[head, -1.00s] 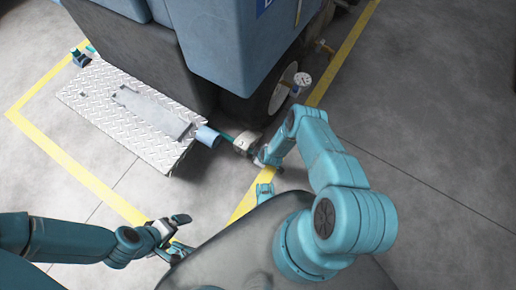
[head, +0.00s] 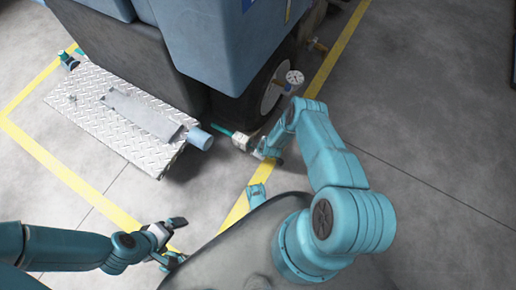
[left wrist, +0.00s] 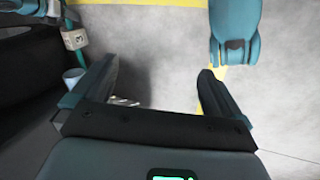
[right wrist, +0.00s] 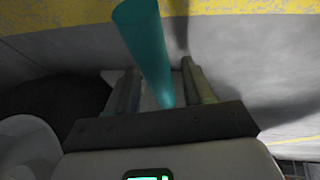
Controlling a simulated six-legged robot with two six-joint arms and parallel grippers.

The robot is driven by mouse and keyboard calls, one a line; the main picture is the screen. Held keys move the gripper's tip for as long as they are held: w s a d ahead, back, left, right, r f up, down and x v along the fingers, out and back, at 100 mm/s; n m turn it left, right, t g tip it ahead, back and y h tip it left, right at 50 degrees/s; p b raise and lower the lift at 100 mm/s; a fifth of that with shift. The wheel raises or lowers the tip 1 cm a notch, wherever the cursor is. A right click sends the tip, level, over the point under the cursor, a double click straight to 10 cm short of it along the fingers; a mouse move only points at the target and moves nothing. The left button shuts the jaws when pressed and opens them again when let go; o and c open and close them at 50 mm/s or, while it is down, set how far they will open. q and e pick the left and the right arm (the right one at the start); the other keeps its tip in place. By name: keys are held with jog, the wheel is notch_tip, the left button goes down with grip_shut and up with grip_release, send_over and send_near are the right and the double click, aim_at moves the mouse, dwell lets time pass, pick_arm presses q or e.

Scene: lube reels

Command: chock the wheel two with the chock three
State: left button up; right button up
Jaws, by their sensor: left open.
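The dark wheel (head: 258,98) with a pale hub stands under the blue machine. A whitish block (head: 241,141) with a teal rod (head: 221,130) sits low beside it, apparently the chock and its handle; I cannot read a number. My right gripper (head: 256,148) is at this block. In the right wrist view the teal rod (right wrist: 147,45) rises between the fingers (right wrist: 160,82); whether they grip is unclear. My left gripper (head: 178,232) is open and empty above the floor, left of my body. The left wrist view shows its spread fingers (left wrist: 150,85) and the block (left wrist: 75,40).
A metal tread plate (head: 95,105) with a blue cylinder (head: 199,138) at its end lies left of the wheel. A small teal and dark object (head: 68,60) is at its far corner. A dial gauge (head: 294,78) juts out by the wheel.

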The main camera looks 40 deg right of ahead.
jog(key=shift+s, duration=0.1)
pick_arm(q)
notch_tip(320, 180, up, 8)
jog(key=s+d+p, duration=0.1)
jog(key=p, duration=0.7)
jog(key=shift+m, duration=0.3)
pick_arm(e)
jog(key=v, duration=1.6)
jog(key=shift+r, duration=0.15)
jog(key=shift+a, duration=0.1)
